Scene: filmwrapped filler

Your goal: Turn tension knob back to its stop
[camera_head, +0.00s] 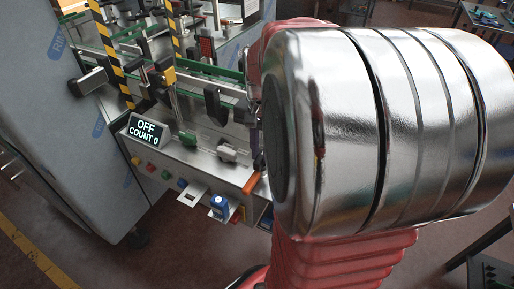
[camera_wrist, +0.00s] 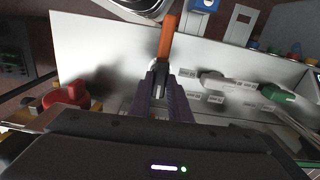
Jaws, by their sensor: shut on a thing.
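In the wrist view, my gripper (camera_wrist: 161,72) has its dark purple fingers shut at the lower end of an orange-handled part (camera_wrist: 168,38), around its grey end. The fingers hide much of what is between them. The orange handle also shows in the head view (camera_head: 252,182), at the panel's right end, beside my large silver wrist. My gripper is hidden there. A grey-white knob (camera_head: 228,153) and a green knob (camera_head: 187,138) stand apart on the panel; the wrist view shows the grey-white one (camera_wrist: 218,80) and the green one (camera_wrist: 278,92). I cannot tell which part is the tension knob.
A display (camera_head: 147,130) reads OFF, COUNT 0. Coloured buttons (camera_head: 151,168) and a blue device (camera_head: 219,207) sit along the machine's front. A red round part (camera_wrist: 66,102) is left of my fingers. A grey wrapped cabinet (camera_head: 60,110) stands at the left.

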